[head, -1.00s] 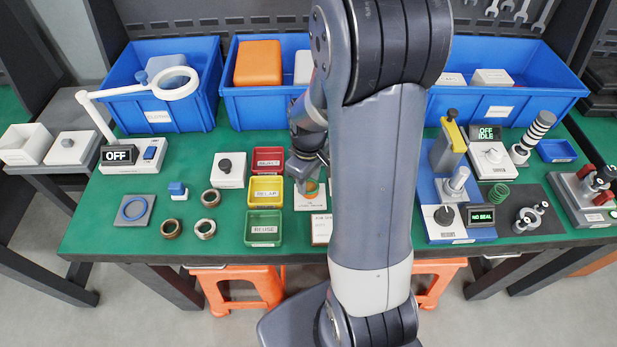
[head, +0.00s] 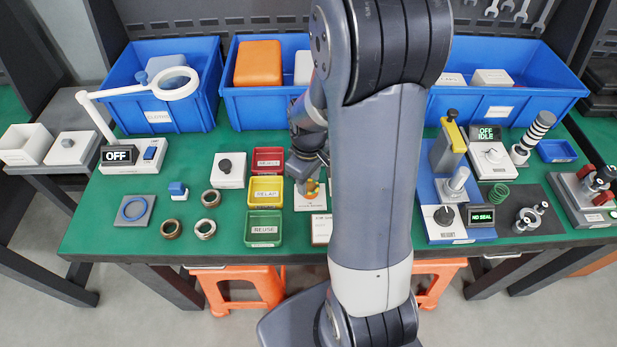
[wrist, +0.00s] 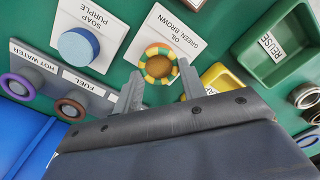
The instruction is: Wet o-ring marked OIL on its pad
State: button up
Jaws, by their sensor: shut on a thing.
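The ring appears around or just over the round brown pad (wrist: 158,66) on the white card (wrist: 186,17) lettered OIL, GREEN, BROWN. I cannot tell whether ring and pad touch. In the head view my gripper (head: 308,183) is low over this card (head: 309,204), and the ring is partly hidden by the fingers.
The SOAP PURPLE card with a blue pad (wrist: 77,46) lies beside it. A grey holder (wrist: 47,76) labelled HOT WATER and FUEL bears rings. The RELAP tray (head: 265,202) and REUSE tray (head: 263,242) stand close left. Loose rings (head: 205,229) lie farther left on the green bench.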

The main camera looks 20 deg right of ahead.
jog(key=shift+r+p, duration=1.85)
jog(key=shift+r, duration=0.65)
jog(key=shift+f, duration=0.1)
